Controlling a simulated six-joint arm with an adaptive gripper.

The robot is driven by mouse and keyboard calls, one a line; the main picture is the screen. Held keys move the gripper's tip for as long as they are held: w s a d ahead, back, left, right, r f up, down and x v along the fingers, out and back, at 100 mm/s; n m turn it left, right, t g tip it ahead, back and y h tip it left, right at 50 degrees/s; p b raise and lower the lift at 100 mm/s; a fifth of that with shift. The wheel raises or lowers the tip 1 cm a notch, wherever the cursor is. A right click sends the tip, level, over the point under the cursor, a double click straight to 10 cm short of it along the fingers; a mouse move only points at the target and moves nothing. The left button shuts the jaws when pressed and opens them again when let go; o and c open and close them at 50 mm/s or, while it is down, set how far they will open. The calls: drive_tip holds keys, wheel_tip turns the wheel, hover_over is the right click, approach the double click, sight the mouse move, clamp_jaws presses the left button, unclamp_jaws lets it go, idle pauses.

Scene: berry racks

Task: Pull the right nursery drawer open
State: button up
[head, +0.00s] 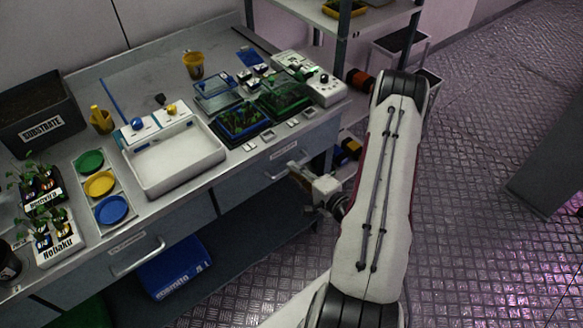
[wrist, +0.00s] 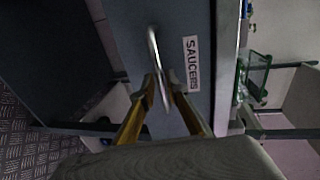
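The right drawer's grey front shows in the wrist view (wrist: 185,20), with a white label reading SAUCERS (wrist: 191,64). In the head view, its metal bar handle (head: 290,163) is on the bench front, at the right end. The handle also shows in the wrist view (wrist: 152,45), running down between my fingertips. My gripper (wrist: 161,84) has one finger on each side of the handle. The gap is narrow, and I cannot tell whether the fingers press on the bar. In the head view my gripper (head: 303,178) is at the handle. The drawer looks closed.
Another drawer handle (head: 138,257) is on the bench front at left. A blue bin (head: 180,268) sits below. On the bench top are a white tray (head: 172,163), coloured saucers (head: 100,184) and planted trays (head: 283,95). Open floor lies to the right.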

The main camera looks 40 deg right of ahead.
drive_tip(key=shift+x, duration=1.05)
clamp_jaws()
drive_tip(key=shift+s, duration=0.1)
drive_tip(key=f+v, duration=0.3)
drive_tip(key=v, duration=1.1)
drive_tip(key=s+f+v, duration=0.1)
drive_tip(key=f+v, duration=0.1)
drive_tip(key=v, duration=1.2)
drive_tip(key=shift+f, duration=0.35)
drive_tip(key=shift+s, duration=0.15)
